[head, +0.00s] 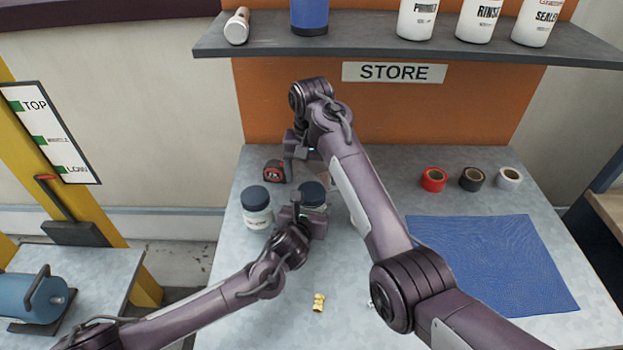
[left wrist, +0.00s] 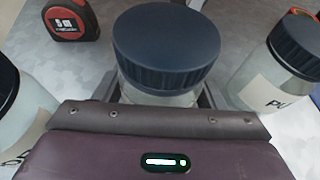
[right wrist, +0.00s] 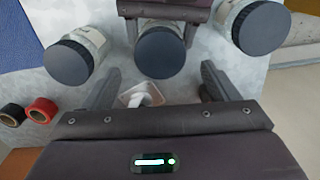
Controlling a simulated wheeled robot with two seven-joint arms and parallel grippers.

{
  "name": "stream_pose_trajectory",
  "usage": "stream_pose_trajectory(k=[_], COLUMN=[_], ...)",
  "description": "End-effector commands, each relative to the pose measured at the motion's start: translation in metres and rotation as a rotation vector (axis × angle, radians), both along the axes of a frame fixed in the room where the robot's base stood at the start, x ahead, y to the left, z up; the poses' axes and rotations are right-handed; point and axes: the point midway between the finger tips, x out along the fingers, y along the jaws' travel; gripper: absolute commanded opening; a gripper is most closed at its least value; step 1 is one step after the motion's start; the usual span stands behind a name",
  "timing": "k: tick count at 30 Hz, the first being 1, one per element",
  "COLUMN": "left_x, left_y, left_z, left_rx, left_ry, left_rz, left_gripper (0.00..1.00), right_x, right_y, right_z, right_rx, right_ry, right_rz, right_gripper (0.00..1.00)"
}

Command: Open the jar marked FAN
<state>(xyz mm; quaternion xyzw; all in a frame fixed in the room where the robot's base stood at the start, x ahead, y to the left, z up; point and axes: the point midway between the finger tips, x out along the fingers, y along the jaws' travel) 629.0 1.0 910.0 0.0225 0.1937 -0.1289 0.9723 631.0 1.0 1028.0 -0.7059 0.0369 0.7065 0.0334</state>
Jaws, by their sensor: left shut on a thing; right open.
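A glass jar with a dark blue lid (head: 312,190) stands on the grey bench. My left gripper (head: 305,212) is shut around its body, below the lid, as the left wrist view shows with the lid (left wrist: 167,45) in place. The held jar's label is hidden, so I cannot read FAN on it. A second lidded jar (head: 257,207) stands to its left. A third lidded jar (right wrist: 78,52) shows in the right wrist view; my right arm covers it in the head view. My right gripper (right wrist: 158,88) is open and empty beyond the held jar, near its lid.
A red-black tape measure (head: 275,171) lies behind the jars. Tape rolls (head: 472,179) and a blue mat (head: 490,260) are at right. A small brass piece (head: 319,301) lies in front. A shelf (head: 400,50) overhangs the back.

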Motion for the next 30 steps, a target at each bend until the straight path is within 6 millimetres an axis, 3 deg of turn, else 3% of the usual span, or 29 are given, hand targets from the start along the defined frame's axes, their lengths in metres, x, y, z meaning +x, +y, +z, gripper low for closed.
stream_pose_trajectory(k=[3, 4, 9, 20, 30], left_x=[0.000, 0.000, 0.000, -0.004, -0.047], left_y=[0.000, 0.000, 0.000, 0.002, 0.013], left_z=[0.000, 0.001, 0.000, 0.002, 0.019], left_rx=[0.000, 0.000, 0.000, 0.000, 0.000], left_ry=[-0.001, -0.001, -0.001, -0.001, 0.000], left_rz=[0.000, 0.000, 0.000, 0.000, -0.001], left_gripper=[0.00, 0.68, 0.89, 0.89, 0.89], right_x=[0.000, 0.000, 0.000, 0.000, 0.000], right_y=[0.000, 0.000, 0.000, 0.000, 0.000], right_z=[-0.001, -0.001, -0.001, -0.002, -0.009], right_rx=[0.000, 0.000, 0.000, 0.000, 0.000], right_ry=[0.001, 0.001, 0.001, 0.001, 0.001], right_rz=[0.000, 0.000, 0.001, 0.001, 0.001], right_gripper=[0.81, 0.81, 0.81, 0.81, 0.81])
